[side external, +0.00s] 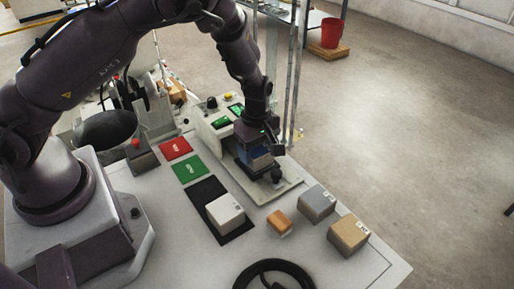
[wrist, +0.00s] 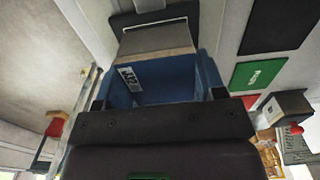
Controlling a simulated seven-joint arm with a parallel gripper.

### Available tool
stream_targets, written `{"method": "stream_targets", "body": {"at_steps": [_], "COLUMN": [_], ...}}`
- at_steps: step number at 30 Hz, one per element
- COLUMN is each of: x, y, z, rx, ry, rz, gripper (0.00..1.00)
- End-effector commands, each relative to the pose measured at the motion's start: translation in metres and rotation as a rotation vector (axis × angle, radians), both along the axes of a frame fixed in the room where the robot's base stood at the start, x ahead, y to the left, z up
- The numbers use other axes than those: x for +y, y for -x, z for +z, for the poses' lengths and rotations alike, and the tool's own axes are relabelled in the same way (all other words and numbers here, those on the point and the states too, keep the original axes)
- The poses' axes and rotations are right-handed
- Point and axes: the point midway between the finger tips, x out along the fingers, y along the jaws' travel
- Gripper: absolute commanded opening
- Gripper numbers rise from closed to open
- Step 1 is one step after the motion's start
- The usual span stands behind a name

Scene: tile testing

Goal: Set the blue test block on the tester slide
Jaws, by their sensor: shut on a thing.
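My gripper (side external: 260,148) points down over the tester (side external: 224,150), a pale unit with a flat bed, and is shut on the blue test block (side external: 244,156). In the wrist view the blue block (wrist: 170,86), with a white label, sits between my fingers (wrist: 160,95). A grey-brown surface (wrist: 156,38) shows just beyond the block, with a dark pad (wrist: 150,18) behind it. The tester slide is mostly hidden under the gripper and block. I cannot tell whether the block touches it.
A white block (side external: 225,213) stands on a black mat (side external: 206,190). An orange block (side external: 279,222), a grey block (side external: 317,203) and a tan box (side external: 349,234) stand to the right. Red (side external: 175,148) and green (side external: 190,168) mats lie left of the tester. A black cable coil (side external: 272,275) lies in front.

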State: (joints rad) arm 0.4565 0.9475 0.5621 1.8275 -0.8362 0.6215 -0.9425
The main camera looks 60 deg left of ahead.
Motion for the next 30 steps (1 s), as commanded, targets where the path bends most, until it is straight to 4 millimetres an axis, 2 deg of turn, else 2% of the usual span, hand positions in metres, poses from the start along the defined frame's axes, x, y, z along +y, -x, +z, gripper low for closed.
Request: {"method": "stream_targets", "body": {"at_steps": [27, 28, 30], "x": [0.0002, 0.0002, 0.0001], "y": [-0.0004, -0.0005, -0.0004], "z": [-0.0056, -0.0055, -0.0055], "rx": [-0.002, -0.002, -0.002], "ry": [0.0, 0.0, 0.0], "rz": [0.001, 0.001, 0.001], "gripper": [0.28, 0.68, 0.84]}}
